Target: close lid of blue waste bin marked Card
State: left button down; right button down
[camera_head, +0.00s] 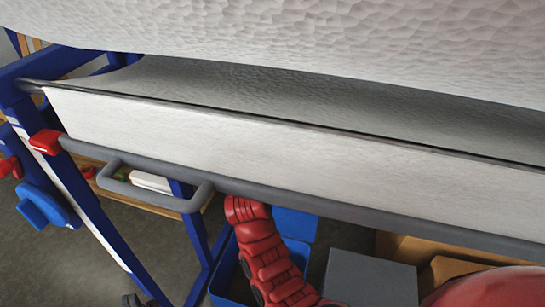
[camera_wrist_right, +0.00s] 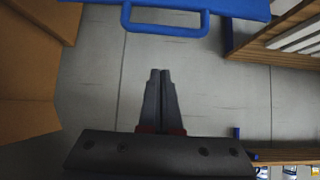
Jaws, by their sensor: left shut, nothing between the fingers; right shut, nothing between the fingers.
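No Card mark can be read in either view. In the right wrist view, a blue panel (camera_wrist_right: 225,6) with a blue loop handle (camera_wrist_right: 165,30) shows at the top edge. I cannot tell if it is part of the bin. My right gripper (camera_wrist_right: 160,73) is shut and empty over the grey floor, apart from the handle in the picture. In the head view, blue box-like parts (camera_head: 295,222) show low behind a red ribbed part (camera_head: 262,245). I cannot make out my left gripper's fingers there.
A large white textured surface (camera_head: 300,40) fills the top of the head view. Below it is a white panel (camera_head: 250,140) with a grey rail and loop handle (camera_head: 150,192), on a blue frame (camera_head: 95,215). Brown boxes (camera_wrist_right: 25,75) stand left in the wrist view.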

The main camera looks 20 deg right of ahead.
jog(key=w+f+p, duration=0.1)
jog(key=f, duration=0.1)
jog(key=w+d+f+p, duration=0.1)
jog(key=f, duration=0.1)
jog(key=d+f+p, duration=0.1)
jog(key=f, duration=0.1)
jog(key=shift+w+f, duration=0.25)
jog(key=shift+w, duration=0.15)
jog(key=shift+s, duration=0.1)
jog(key=shift+a+f, duration=0.1)
